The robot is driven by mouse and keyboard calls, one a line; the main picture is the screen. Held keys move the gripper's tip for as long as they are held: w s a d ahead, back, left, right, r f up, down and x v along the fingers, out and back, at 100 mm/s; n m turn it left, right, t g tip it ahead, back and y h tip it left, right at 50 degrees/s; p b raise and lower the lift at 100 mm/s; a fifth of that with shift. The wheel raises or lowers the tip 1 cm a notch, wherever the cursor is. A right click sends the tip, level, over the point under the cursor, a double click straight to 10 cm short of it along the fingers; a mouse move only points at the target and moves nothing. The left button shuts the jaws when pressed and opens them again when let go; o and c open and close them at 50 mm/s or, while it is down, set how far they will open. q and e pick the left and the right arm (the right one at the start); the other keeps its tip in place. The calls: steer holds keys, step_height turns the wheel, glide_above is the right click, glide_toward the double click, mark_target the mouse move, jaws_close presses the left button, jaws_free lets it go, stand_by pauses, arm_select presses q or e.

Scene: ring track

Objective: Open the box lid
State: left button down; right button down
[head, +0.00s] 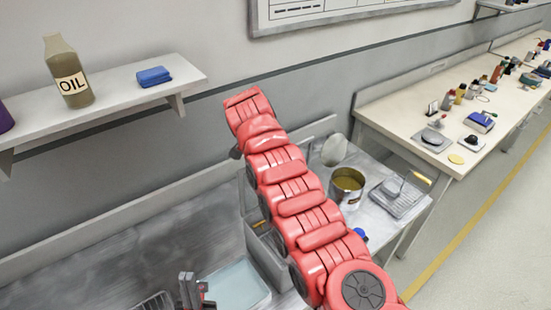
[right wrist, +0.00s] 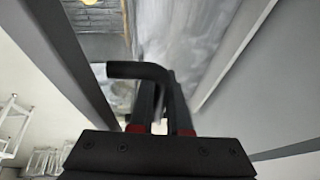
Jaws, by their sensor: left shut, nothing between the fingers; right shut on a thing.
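A grey metal box (head: 264,258) stands on the workbench, partly hidden behind my red right arm; I cannot make out its lid. My left gripper (head: 190,283) shows at the bottom of the head view, shut and empty, left of the box. In the right wrist view my right gripper (right wrist: 160,112) is shut on a black bent handle (right wrist: 138,70), whose end points left. I cannot tell what the handle belongs to. In the head view the right gripper is hidden by the arm.
A pale blue tray (head: 238,285) lies beside the box. An open can (head: 346,186) and a wire-mesh tray (head: 400,198) stand right of my arm. A wall shelf (head: 120,101) holds an oil bottle (head: 68,72) and a blue cloth (head: 153,76). A cluttered second bench (head: 385,115) stands at the right.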

steer(key=shift+s+d, duration=0.1)
steer(key=shift+s, duration=0.15)
steer(key=shift+f, duration=0.1)
steer(key=c, duration=1.2)
jaws_free()
steer(key=shift+o, duration=0.2)
steer(key=shift+r, duration=0.2)
steer(key=v, duration=0.7)
steer(key=shift+w+b, duration=0.2)
steer(key=shift+b, duration=0.2)
steer(key=p+v, duration=0.2)
steer(key=v, duration=0.8)
steer(key=shift+s, duration=0.15)
